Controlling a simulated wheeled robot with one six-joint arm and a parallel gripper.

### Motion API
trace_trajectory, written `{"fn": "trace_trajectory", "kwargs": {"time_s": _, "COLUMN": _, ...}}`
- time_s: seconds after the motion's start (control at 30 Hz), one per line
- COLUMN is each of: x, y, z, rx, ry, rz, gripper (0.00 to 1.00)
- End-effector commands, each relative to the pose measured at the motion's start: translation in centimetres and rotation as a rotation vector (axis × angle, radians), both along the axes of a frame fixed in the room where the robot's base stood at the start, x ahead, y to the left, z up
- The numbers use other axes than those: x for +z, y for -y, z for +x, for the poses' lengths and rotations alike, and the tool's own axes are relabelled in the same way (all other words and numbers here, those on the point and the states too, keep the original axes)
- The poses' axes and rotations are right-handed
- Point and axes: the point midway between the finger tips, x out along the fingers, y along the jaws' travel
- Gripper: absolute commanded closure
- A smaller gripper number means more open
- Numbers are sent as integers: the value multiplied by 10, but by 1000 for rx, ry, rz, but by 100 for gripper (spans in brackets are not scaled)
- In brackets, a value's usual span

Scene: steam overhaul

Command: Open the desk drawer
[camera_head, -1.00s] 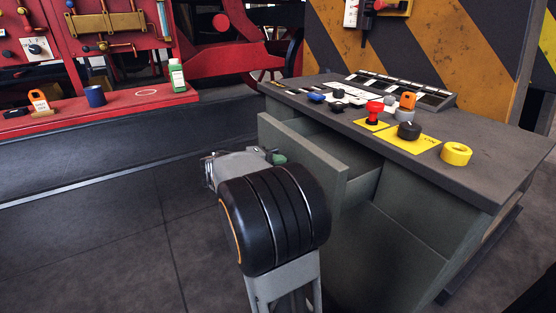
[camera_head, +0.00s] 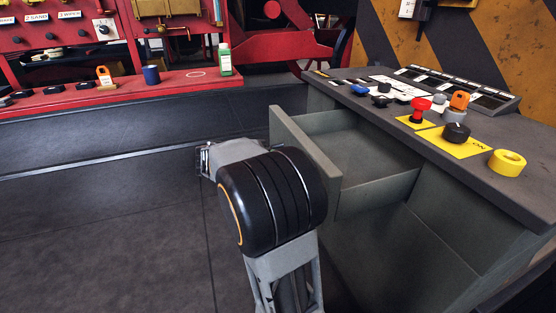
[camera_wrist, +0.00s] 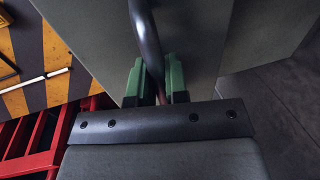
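The desk drawer (camera_head: 302,150) is a grey-green box pulled well out from the desk (camera_head: 455,235), its inside showing bare in the head view. In the wrist view its front panel (camera_wrist: 225,45) fills the upper middle. A dark curved bar handle (camera_wrist: 146,35) stands out from the panel. The green fingers of my gripper (camera_wrist: 160,85) are on either side of the handle and appear closed on it. In the head view my fingers and the handle are hidden behind my wrist and the drawer front.
A red bench (camera_head: 120,95) with a blue mug (camera_head: 151,75) and green bottle (camera_head: 225,58) stands behind. The floor at left is clear.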

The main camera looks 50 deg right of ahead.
Motion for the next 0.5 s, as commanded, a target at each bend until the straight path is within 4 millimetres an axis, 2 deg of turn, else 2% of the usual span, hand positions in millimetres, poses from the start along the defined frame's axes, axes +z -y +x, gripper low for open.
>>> {"fn": "trace_trajectory", "kwargs": {"time_s": 0.03, "x": 0, "y": 0, "z": 0, "rx": -2, "ry": -1, "rz": 1, "gripper": 83}}
{"fn": "trace_trajectory", "kwargs": {"time_s": 0.27, "x": 0, "y": 0, "z": 0, "rx": 1, "ry": -1, "rz": 0, "gripper": 61}}
{"fn": "trace_trajectory", "kwargs": {"time_s": 0.5, "x": 0, "y": -1, "z": 1, "rx": 2, "ry": 0, "rz": 0, "gripper": 61}}
